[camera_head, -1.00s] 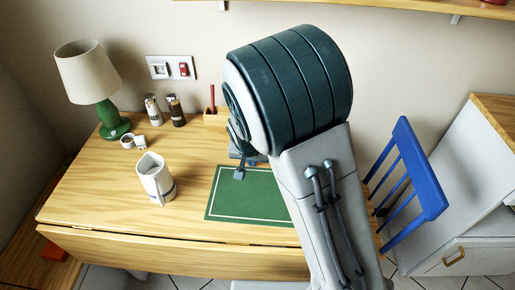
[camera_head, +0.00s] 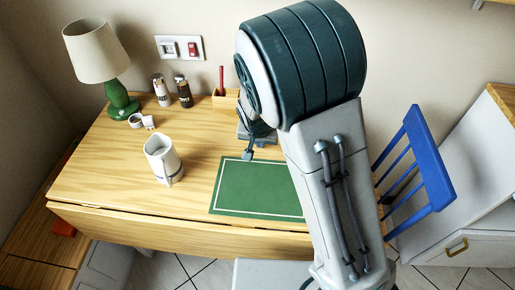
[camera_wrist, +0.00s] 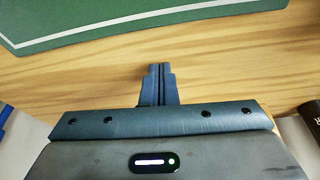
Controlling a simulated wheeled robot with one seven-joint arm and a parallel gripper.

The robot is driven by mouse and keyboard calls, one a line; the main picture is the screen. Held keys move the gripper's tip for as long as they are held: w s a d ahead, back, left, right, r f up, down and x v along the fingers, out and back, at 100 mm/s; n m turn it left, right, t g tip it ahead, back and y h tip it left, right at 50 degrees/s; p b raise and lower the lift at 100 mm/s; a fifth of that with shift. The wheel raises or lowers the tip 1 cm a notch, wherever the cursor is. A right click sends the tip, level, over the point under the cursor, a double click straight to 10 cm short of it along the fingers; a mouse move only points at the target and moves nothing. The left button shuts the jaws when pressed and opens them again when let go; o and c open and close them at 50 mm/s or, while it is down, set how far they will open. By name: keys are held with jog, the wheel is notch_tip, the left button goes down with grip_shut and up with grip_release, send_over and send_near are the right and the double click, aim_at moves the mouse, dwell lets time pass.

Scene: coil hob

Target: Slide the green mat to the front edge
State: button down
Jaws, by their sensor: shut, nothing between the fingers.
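The green mat (camera_head: 250,188) with a thin white border line lies flat on the wooden table (camera_head: 120,190), close to its front edge. A strip of bare wood shows between them. My arm hides the mat's right part. My gripper (camera_head: 248,155) is shut and empty at the mat's far edge, towards the wall. In the wrist view the shut fingers (camera_wrist: 160,67) are over bare wood, a little apart from the mat's edge (camera_wrist: 120,32) in the picture. I cannot tell whether the fingertips touch the table.
A white mug (camera_head: 163,160) stands left of the mat. A green lamp (camera_head: 120,103), two shakers (camera_head: 172,91) and a small wooden box (camera_head: 226,102) with a red stick stand at the back. A blue chair (camera_head: 427,160) is at the right.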

jog(key=p+v, duration=0.1)
jog(key=v, duration=0.9)
jog(key=shift+p, duration=0.35)
jog(key=shift+d, duration=0.15)
jog(key=s+d+r+n+g+p, duration=0.1)
jog(key=s+d+r+p, duration=0.5)
jog(key=s+d+r, duration=0.9)
jog(key=s+d, duration=0.1)
jog(key=d, duration=0.2)
jog(key=shift+s+d+y, duration=0.2)
jog(key=shift+s+y, duration=0.1)
jog(key=shift+s, duration=0.1)
